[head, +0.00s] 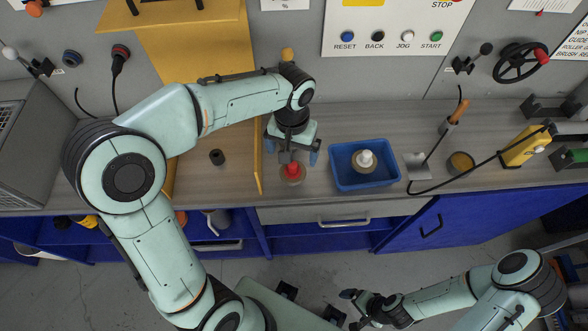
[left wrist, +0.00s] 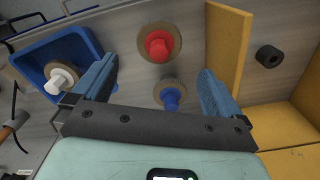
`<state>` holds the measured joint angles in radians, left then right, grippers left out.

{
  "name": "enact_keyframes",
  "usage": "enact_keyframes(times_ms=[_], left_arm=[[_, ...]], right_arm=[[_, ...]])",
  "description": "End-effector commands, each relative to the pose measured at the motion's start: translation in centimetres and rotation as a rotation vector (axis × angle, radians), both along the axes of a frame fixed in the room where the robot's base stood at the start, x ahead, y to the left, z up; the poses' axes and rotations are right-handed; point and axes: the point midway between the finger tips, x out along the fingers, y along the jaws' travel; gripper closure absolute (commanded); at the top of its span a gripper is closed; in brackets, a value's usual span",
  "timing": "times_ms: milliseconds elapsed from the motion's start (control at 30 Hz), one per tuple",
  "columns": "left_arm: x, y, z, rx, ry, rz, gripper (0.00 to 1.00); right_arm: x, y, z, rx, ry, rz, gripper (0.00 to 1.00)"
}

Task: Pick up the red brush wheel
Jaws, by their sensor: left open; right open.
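The red brush wheel (head: 292,171) has a red hub on a tan disc and lies on the grey worktop. It also shows in the left wrist view (left wrist: 158,44), just beyond the fingertips. My left gripper (head: 292,156) is open above the worktop, its fingers pointing down, with nothing held. In the left wrist view, a blue-hubbed brush wheel (left wrist: 170,96) shows between its fingers (left wrist: 155,74), and the gripper body hides it in the head view. My right gripper (head: 351,309) is open and empty, low over the floor away from the worktop.
A blue tray (head: 342,181) holding a white-hubbed wheel (head: 364,162) stands right of the red wheel. A yellow upright panel (head: 257,168) stands to its left, with a small black cylinder (head: 217,157) beyond. A scraper (head: 416,166) lies further right.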

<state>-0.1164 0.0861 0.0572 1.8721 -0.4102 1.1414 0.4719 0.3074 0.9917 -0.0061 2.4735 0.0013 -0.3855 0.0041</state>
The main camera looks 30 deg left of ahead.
Motion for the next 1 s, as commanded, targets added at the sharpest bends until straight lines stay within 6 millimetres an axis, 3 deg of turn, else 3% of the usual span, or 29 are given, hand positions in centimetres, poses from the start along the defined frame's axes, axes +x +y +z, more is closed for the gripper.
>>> enact_keyframes(times_ms=[100,333,600,900,933,1000], left_arm=[[0.0,0.0,-1.9,0.000,0.003,0.001,0.00],[0.0,0.0,-3.5,0.001,0.003,0.000,0.00],[-0.1,-0.2,-7.3,0.000,0.002,0.001,0.00],[0.0,-0.2,-7.8,-0.001,-0.001,0.000,0.00],[0.0,-0.2,-7.8,-0.001,-0.001,0.000,0.06],[0.0,-0.2,-7.8,-0.001,-0.001,0.000,0.29]], right_arm=[[-0.2,0.0,-0.3,0.000,0.002,0.000,0.03],[-0.2,0.0,-0.3,0.000,0.002,0.000,0.03],[-0.3,0.0,-0.5,0.000,0.003,0.000,0.03],[-0.3,0.0,-0.5,0.000,0.003,0.000,0.03],[-0.3,0.0,-0.5,0.000,0.003,0.000,0.03],[-0.3,0.0,-0.5,0.000,0.003,0.000,0.03]])
